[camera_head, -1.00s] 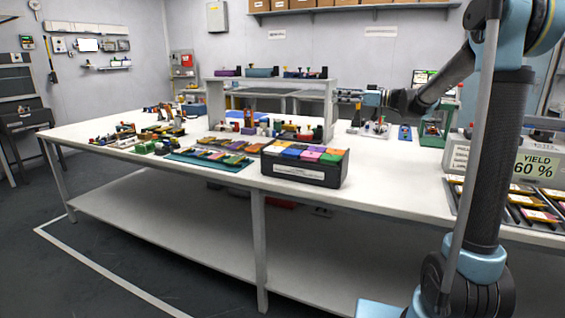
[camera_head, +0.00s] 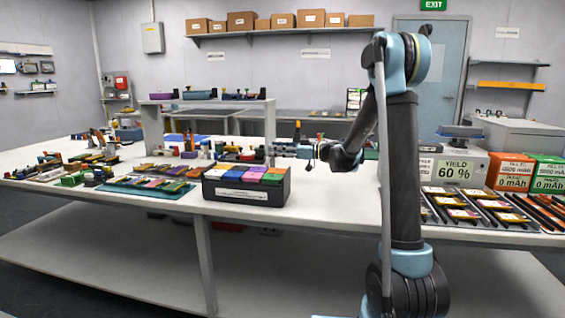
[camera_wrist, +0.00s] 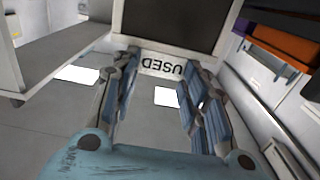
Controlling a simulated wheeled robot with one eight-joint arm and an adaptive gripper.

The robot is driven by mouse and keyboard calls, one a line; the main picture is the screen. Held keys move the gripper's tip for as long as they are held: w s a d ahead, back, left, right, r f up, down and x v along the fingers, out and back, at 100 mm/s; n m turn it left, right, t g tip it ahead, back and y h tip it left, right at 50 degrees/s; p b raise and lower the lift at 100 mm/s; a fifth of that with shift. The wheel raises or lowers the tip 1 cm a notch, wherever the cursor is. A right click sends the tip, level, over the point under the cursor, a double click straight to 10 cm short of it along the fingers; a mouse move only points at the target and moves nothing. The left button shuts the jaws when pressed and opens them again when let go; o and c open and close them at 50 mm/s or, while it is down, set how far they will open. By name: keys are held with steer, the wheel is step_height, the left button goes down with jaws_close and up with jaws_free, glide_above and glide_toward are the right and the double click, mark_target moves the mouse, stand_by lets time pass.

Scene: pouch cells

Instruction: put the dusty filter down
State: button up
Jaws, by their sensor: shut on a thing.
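The dusty filter shows in the wrist view as a dark panel (camera_wrist: 170,22) in a pale frame with a label reading USED, upside down. My gripper (camera_wrist: 162,68) has its blue fingers on either side of the labelled edge and is shut on the filter. The panel's far end runs out of the picture. In the head view my gripper (camera_head: 278,150) is over the back of the white table, right of the raised shelf. I cannot make out the filter there.
The long white table (camera_head: 330,205) has a black box of coloured cells (camera_head: 245,193), a teal mat (camera_head: 150,191) with cells, and a raised shelf (camera_head: 205,103). On the right are a YIELD 60 % display (camera_head: 460,170) and cell trays (camera_head: 470,213). Bare tabletop lies right of the black box.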

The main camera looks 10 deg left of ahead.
mark_target(272, 158)
steer(key=shift+f, duration=2.05)
steer(key=o, duration=1.1)
steer(key=shift+o, duration=0.2)
